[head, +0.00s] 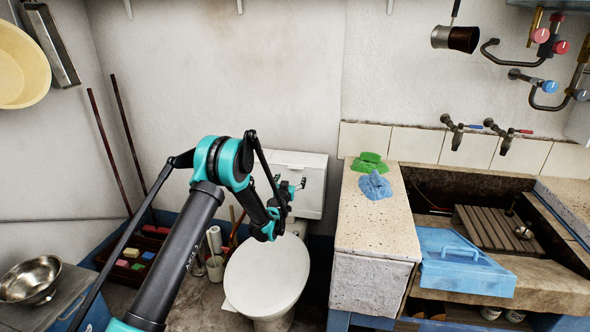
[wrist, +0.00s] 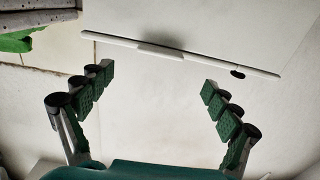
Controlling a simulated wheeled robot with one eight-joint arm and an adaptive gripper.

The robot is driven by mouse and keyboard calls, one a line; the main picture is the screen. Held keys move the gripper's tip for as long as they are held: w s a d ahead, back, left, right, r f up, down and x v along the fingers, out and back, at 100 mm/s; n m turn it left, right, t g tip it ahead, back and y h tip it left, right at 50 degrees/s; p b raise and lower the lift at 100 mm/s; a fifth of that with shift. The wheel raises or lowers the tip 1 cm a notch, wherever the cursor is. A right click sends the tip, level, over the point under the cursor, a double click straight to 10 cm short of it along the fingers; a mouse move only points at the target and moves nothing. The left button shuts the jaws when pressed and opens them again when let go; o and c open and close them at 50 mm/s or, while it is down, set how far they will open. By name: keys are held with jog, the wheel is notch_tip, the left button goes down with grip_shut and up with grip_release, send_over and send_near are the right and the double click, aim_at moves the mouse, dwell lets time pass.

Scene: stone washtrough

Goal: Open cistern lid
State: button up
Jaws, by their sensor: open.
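The white cistern (head: 297,188) stands against the back wall behind the toilet, with its flat lid (head: 300,158) lying closed on top. In the wrist view the lid (wrist: 110,39) shows as a thin white strip with a thicker section in its middle and a small dark oval near its right end. My gripper (head: 292,187) is in front of the cistern, partly overlapping it in the head view. In the wrist view my gripper (wrist: 157,82) is open and empty, its two green-padded fingers spread apart just short of the strip. I see no contact with the lid.
The toilet's closed seat cover (head: 265,275) is below my arm. A speckled stone counter (head: 355,225) stands close on the right, with a green cloth (head: 369,162) and a blue cloth (head: 375,185). Brushes and a paper roll (head: 214,240) stand at the left.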

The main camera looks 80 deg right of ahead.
aim_at(296, 165)
jog(key=d, duration=0.9)
jog(key=shift+w+d, duration=0.1)
jog(key=shift+d, duration=0.15)
jog(key=shift+a+r, duration=0.1)
jog(key=c, duration=1.7)
